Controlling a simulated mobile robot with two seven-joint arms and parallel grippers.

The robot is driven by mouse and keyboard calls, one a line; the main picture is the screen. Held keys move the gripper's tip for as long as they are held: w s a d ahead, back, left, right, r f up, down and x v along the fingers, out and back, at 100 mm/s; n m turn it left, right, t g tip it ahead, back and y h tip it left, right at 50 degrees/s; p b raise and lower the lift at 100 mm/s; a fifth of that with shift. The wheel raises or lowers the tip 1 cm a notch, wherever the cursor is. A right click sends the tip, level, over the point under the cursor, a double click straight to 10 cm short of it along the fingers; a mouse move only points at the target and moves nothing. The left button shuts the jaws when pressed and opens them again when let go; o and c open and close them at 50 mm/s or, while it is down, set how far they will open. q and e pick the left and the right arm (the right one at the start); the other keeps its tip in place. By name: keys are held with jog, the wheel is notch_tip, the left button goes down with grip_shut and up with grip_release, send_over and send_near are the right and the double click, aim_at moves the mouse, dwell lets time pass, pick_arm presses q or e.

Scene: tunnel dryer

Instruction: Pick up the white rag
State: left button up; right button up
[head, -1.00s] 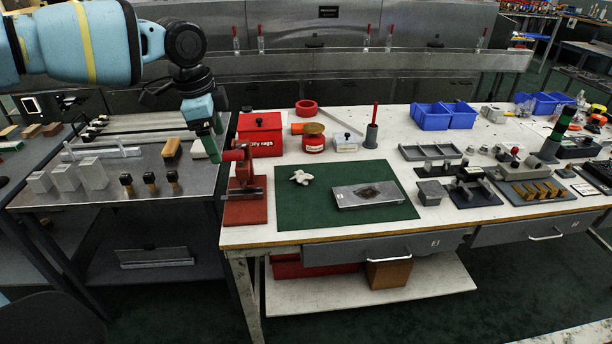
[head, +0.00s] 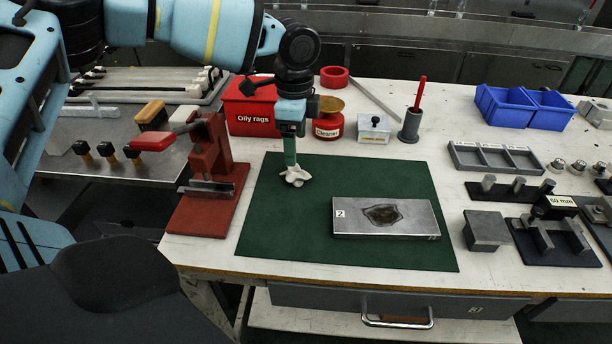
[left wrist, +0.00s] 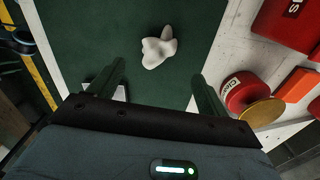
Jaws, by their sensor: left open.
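The crumpled white rag (head: 295,178) lies on the green mat (head: 270,221), near its far left part. My left gripper (head: 290,160) points down over the rag in the head view, its fingertips appearing just above or behind it. In the left wrist view the rag (left wrist: 158,47) lies ahead of the two spread green fingers (left wrist: 162,85), between their lines, with nothing held. Whether the fingers touch the rag cannot be told. My right gripper is not in view.
A metal block (head: 390,230) marked 2 lies on the mat. A red press stand (head: 208,180) is left of it. The red oily rags box (head: 246,110) and red cleaner tin (head: 327,126) stand behind. The mat between rag and block is clear.

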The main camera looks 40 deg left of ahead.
aim_at(300, 172)
pick_arm(q)
jog(key=shift+w+f, duration=0.1)
jog(key=shift+f, duration=1.25)
jog(key=shift+d+f, duration=0.25)
jog(key=shift+f, duration=1.05)
jog(key=shift+d+f, duration=0.2)
jog(key=shift+f, duration=1.05)
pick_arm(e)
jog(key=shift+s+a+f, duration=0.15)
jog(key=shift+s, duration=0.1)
pick_arm(q)
jog(key=shift+c, duration=0.4)
jog(key=c, duration=1)
